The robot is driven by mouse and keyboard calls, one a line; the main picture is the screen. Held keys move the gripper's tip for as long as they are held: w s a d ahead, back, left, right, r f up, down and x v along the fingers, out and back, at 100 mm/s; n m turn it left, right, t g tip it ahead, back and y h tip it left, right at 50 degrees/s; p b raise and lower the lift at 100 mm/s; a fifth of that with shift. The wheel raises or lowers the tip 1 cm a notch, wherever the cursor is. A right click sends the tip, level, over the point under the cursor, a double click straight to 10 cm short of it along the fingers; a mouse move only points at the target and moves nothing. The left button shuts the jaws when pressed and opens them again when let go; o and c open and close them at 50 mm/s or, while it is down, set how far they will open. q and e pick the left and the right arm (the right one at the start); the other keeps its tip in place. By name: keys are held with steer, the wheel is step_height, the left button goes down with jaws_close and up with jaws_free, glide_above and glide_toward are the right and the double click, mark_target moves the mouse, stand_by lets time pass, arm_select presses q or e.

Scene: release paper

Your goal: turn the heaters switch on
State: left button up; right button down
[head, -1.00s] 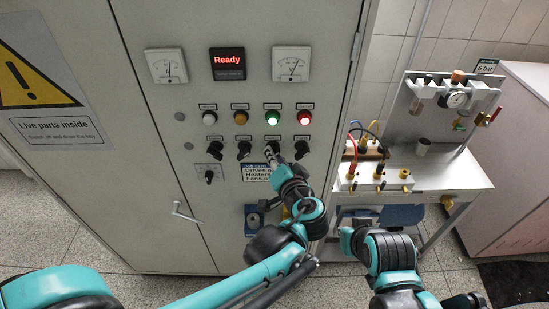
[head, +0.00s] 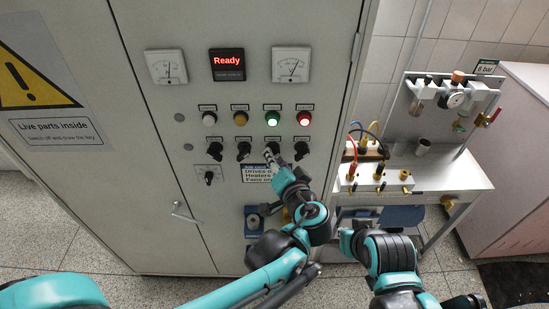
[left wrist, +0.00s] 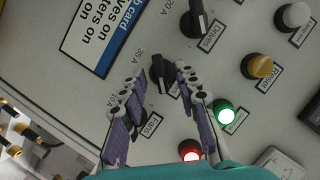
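The heaters switch is a black rotary knob, the third in a row of several on the grey cabinet door; in the left wrist view the knob (left wrist: 158,70) shows between my fingertips, and its name label is mostly hidden. My left gripper (head: 273,158) reaches up to it from below. In the left wrist view its two fingers (left wrist: 162,75) are apart, one on each side of the knob; contact cannot be told. The knob beside it is labelled Drives (left wrist: 197,20). The Fans label (left wrist: 150,126) shows on the other side.
A green lamp (head: 272,118) and a red lamp (head: 304,118) are lit above the switches. The display (head: 227,63) reads Ready. A job card (left wrist: 103,35) lies below the switch row. A bench (head: 455,175) with pneumatic fittings stands at right.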

arm_select(q)
steer(key=v, duration=1.1)
steer(key=shift+a, duration=0.1)
steer(key=s+a+f+n+g+h+b, duration=0.1)
steer(key=s+a+f+n+g+h, duration=0.1)
steer(key=a+f, duration=0.5)
steer(key=s+a+f+n+g+h+b, duration=0.2)
steer(key=s+a+f+n+g, duration=0.2)
steer(key=a, duration=1)
steer(key=shift+s+a+f+g, duration=0.2)
steer(key=shift+s+f+g, duration=0.35)
steer(key=shift+f, duration=1.1)
